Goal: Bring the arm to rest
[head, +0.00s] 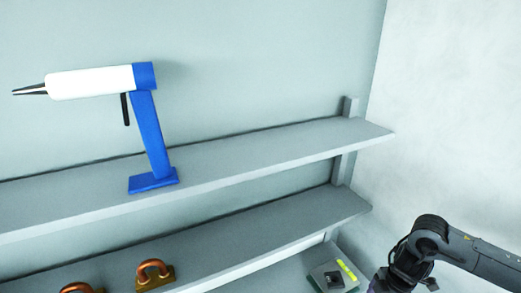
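My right arm (432,240) comes in from the right edge at the lower right of the head view. It is dark grey and bends downward at a rounded joint, with cables beside it. Its lower part runs out of the bottom of the picture, and its gripper does not show. My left arm and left gripper are not in the picture.
A white-and-blue gun-shaped tool (95,82) with a dark pointed tip stands on the upper grey shelf (260,148). Two copper loops on brass bases (155,276) sit on the lower shelf (270,238). A grey box with a yellow strip (333,271) lies left of my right arm.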

